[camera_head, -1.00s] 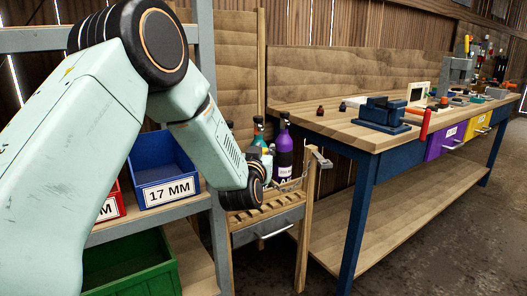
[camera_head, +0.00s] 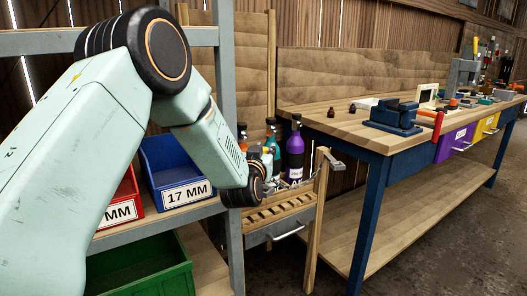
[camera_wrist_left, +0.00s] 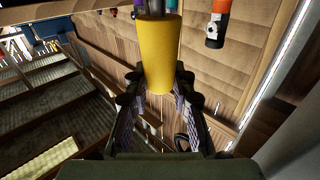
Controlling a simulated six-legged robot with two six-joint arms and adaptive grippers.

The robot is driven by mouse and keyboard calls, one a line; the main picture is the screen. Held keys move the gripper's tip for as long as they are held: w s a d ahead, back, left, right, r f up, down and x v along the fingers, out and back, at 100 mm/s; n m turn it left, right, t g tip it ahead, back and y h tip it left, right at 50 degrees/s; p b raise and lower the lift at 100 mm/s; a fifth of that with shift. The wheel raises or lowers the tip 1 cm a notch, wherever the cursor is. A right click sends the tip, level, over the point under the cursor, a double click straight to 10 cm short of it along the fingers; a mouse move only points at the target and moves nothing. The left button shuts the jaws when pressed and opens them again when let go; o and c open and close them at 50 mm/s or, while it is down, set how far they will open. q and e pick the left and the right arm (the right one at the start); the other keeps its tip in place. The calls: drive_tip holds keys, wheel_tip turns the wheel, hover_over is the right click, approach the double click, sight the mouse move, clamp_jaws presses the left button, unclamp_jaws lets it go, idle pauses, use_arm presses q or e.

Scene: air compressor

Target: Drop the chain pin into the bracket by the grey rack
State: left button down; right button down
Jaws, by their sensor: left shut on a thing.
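My left gripper (camera_head: 268,178) is at the near side of a small wooden cart, mostly hidden behind its wrist. In the left wrist view its fingers (camera_wrist_left: 158,85) are closed around a yellow cylinder (camera_wrist_left: 156,50), seemingly the grip of the chain pin. The pin's tip is hidden. A thin chain (camera_head: 297,184) runs from beside the gripper towards a grey metal bracket (camera_head: 333,161) on the cart's right post. The gripper is left of this bracket and apart from it. The grey rack (camera_head: 228,60) stands left of the cart. My right gripper is not in view.
A purple bottle (camera_head: 295,155) and a teal bottle (camera_head: 271,140) stand close behind the gripper. A blue bin (camera_head: 165,155), a red bin (camera_head: 128,188) and a green bin (camera_head: 150,265) sit on the rack. A blue-legged workbench (camera_head: 372,215) is at the right.

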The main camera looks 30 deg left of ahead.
use_arm(q)
drive_tip(key=shift+f, duration=0.1)
drive_tip(key=shift+d+f, duration=0.15)
drive_tip(key=shift+f, duration=0.1)
drive_tip(key=shift+f+b, duration=0.4)
drive_tip(key=shift+b, duration=0.05)
drive_tip(key=shift+f, duration=0.1)
drive_tip(key=shift+f, duration=0.1)
idle(0.5)
drive_tip(key=shift+f+b, duration=0.95)
drive_tip(key=shift+f, duration=0.75)
drive_tip(key=shift+f, duration=0.2)
idle(0.8)
drive_tip(key=c, duration=1)
unclamp_jaws()
drive_tip(key=shift+c, duration=0.2)
